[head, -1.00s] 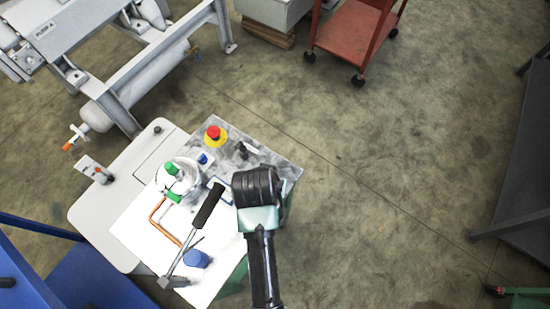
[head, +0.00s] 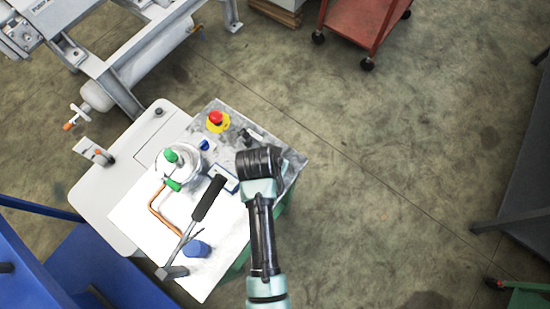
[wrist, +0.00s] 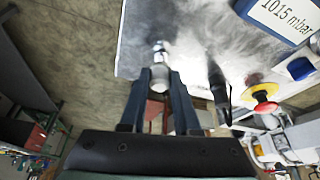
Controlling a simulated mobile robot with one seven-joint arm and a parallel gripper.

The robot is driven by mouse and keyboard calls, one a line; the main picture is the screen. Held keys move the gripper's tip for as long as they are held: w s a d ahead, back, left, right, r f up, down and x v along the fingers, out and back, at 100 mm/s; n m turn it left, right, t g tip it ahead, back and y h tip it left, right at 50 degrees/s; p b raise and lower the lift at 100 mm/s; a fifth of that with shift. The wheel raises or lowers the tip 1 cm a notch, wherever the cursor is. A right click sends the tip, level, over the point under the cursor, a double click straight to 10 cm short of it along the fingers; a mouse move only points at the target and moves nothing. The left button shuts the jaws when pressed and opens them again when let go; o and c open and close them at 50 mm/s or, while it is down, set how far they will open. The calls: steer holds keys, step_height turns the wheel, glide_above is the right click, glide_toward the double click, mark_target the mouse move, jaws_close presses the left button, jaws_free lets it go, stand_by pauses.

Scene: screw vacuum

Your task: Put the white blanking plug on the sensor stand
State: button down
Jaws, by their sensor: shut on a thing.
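In the wrist view my gripper (wrist: 160,80) points at the table top, with its two dark fingers closed around a small pale cylinder, which looks like the white blanking plug (wrist: 159,74). A shiny metal piece (wrist: 160,49) shows just beyond the plug, close to the table's edge; I cannot tell whether it is part of the plug or of a stand. In the head view my wrist hides the fingers and plug, over the right side of the table. I cannot clearly identify the sensor stand.
The table (head: 140,225) holds a red emergency button (head: 216,118), a black upright part (head: 246,136), a glass vessel with green fittings (head: 171,156), a copper pipe (head: 152,208), a black-handled tool (head: 208,198) and a blue cap (head: 196,249). A display reads 1015 mbar (wrist: 285,15).

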steer(key=shift+f, duration=0.1)
steer(key=c, duration=1.1)
jaws_free()
steer(key=shift+f, duration=0.1)
steer(key=o, duration=0.5)
steer(key=shift+c, duration=0.2)
